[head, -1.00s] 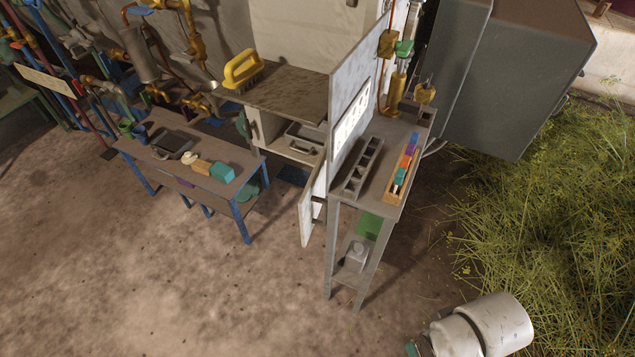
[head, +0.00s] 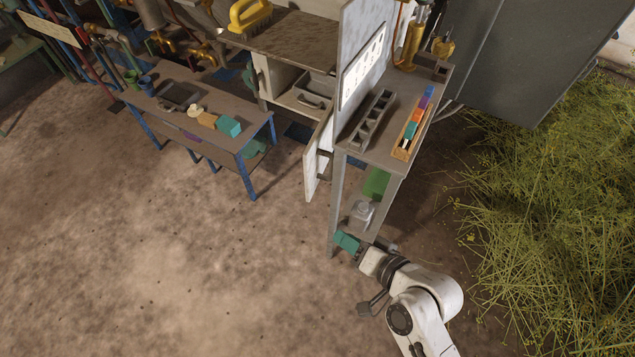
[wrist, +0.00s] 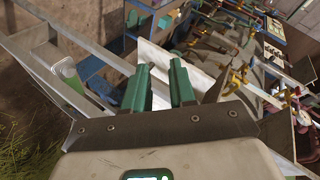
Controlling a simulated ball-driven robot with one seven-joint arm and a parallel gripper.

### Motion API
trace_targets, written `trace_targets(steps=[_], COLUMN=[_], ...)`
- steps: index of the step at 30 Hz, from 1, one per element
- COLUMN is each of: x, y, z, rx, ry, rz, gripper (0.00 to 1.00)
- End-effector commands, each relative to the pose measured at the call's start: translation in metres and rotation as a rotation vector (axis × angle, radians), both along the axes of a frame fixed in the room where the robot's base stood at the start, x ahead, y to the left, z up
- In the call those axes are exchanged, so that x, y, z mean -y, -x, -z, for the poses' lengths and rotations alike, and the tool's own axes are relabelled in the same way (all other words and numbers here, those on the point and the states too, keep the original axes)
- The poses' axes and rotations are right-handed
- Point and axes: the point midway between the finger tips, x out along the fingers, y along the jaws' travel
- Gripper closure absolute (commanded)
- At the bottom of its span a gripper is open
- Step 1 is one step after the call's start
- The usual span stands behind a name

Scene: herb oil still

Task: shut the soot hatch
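The soot hatch appears to be the white door (head: 318,160) standing open at the front of the pale cabinet (head: 278,77), with a dark handle on its face. The cabinet opening shows a grey drawer or tray (head: 308,102) inside. My gripper (head: 347,241), with teal fingers, is low by the front legs of the narrow grey stand, to the right of and nearer than the door, apart from it. In the wrist view my gripper (wrist: 158,86) has its two fingers apart with nothing between them. A pale panel (wrist: 152,57) shows beyond them; I cannot tell whether it is the door.
The tall grey stand (head: 361,148) beside the door holds a block mould (head: 372,118) and a tray of coloured blocks (head: 412,135). A blue-legged table (head: 188,113) stands left. Bare ground lies in front; grass (head: 540,220) is at right.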

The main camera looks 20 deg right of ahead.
Motion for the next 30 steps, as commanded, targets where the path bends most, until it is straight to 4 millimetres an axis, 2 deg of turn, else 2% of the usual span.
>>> trace_targets(steps=[1, 3, 7, 12, 20, 30], x=[-0.005, -0.007, -0.001, 0.013, 0.017, 0.009], y=[-0.008, -0.017, -0.028, -0.032, -0.043, -0.102], z=[0.001, -0.004, -0.009, -0.01, -0.013, -0.014], rx=[0.042, 0.099, 0.184, 0.249, 0.274, 0.274], ry=[-0.09, -0.219, -0.431, -0.605, -0.659, -0.656], rz=[0.049, 0.129, 0.271, 0.404, 0.45, 0.446], gripper=[0.8, 0.87, 0.99, 1.0, 1.0, 1.0])
